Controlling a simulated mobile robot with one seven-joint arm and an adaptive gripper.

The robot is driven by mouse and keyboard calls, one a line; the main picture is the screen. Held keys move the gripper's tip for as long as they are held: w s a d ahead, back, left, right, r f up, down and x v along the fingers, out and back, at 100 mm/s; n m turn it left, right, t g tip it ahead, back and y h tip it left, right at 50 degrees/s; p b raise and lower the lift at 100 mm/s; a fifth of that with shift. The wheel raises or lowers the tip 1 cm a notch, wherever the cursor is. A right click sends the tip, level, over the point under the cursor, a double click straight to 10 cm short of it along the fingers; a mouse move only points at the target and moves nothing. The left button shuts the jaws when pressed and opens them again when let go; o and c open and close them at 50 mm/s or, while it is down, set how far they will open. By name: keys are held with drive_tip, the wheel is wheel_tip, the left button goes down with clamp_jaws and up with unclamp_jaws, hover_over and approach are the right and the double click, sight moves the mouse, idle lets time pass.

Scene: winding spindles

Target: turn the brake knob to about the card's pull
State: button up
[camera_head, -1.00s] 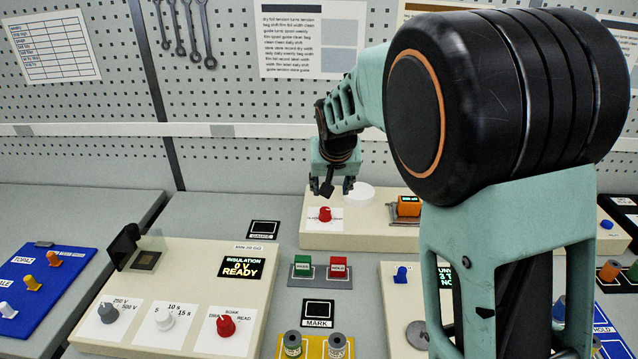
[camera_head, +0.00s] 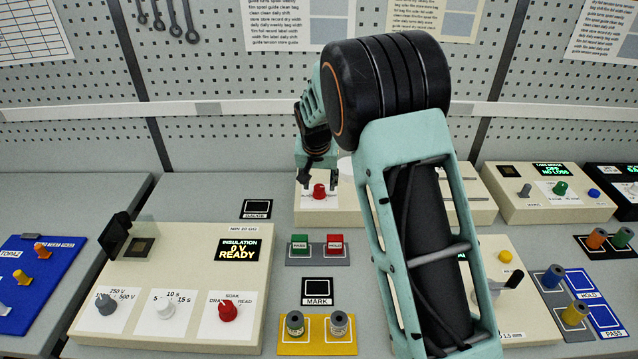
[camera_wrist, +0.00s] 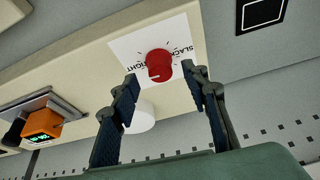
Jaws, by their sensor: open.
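The red brake knob (camera_head: 319,191) sits on a white plate on a beige box at the back centre. In the wrist view the red knob (camera_wrist: 158,64) has a pale pointer line, and its white plate (camera_wrist: 125,50) reads SLACK and, partly covered, what looks like TIGHT. My gripper (camera_head: 319,179) is just above the knob. In the wrist view my gripper (camera_wrist: 159,75) is open, its dark fingertips on either side of the knob, with no clear contact. The wall cards (camera_head: 300,22) are too small to read for a pull value.
A white round part (camera_wrist: 140,118) and an orange box with a green display (camera_wrist: 42,122) stand beside the knob. The insulation tester (camera_head: 180,265) is front left. Green and red buttons (camera_head: 318,243) sit in front of the brake box. My arm hides part of the right side.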

drive_tip(key=shift+x, duration=1.05)
clamp_jaws()
